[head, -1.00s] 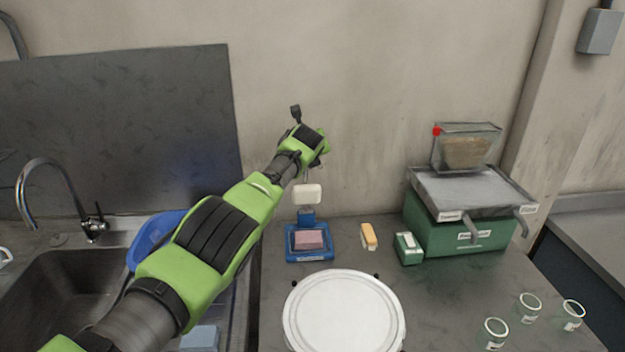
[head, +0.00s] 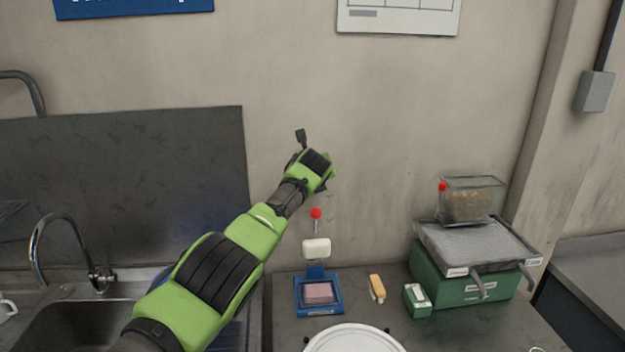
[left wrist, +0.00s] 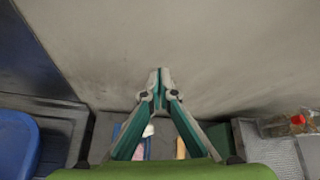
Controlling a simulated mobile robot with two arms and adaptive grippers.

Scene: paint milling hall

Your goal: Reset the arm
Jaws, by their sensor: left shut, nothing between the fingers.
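My left arm (head: 217,270) reaches in from the lower left of the head view, over the sink side, up towards the back wall. Its green and black wrist end is raised above the bench, and its fingers are hidden there. In the left wrist view my left gripper (left wrist: 160,77) is shut, its two fingertips together with nothing between them, in front of the bare grey wall. My right gripper is in neither view.
Below the wrist stand a blue stand (head: 318,307) with a pink block and a red-tipped rod (head: 316,214). A yellow brush (head: 377,288), small green box (head: 417,300) and green machine (head: 465,285) are to the right. A sink (head: 75,325) is left.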

